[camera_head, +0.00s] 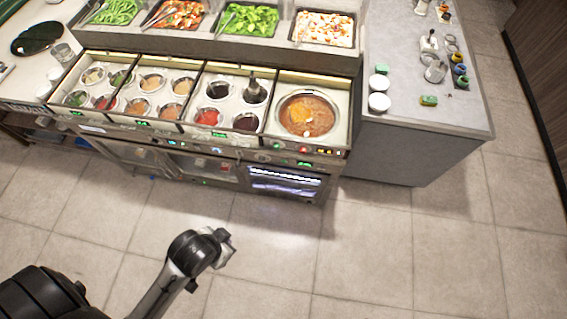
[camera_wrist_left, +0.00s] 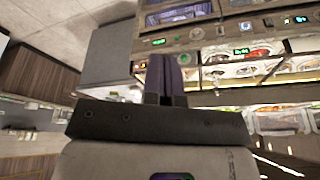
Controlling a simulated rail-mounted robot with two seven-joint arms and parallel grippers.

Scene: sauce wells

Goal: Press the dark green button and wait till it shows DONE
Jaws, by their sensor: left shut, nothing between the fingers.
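My left gripper (camera_head: 224,246) is over the tiled floor in front of the sauce counter (camera_head: 215,139), apart from it. Its fingers (camera_wrist_left: 166,75) are shut and empty in the left wrist view, below the counter's front panel (camera_wrist_left: 205,36) in that picture. The panel carries small round buttons and green-lit displays (camera_head: 304,163). A small green spot (camera_head: 277,146) shows below the soup well, but I cannot tell whether it is the dark green button. The display text is too small to read. My right gripper is not in view.
Sauce wells (camera_head: 152,83) and a soup well (camera_head: 308,115) sit in the counter top. A lit oven-like compartment (camera_head: 286,181) is below. A grey side counter (camera_head: 410,105) with jars stands at the right. The floor (camera_head: 370,250) is clear.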

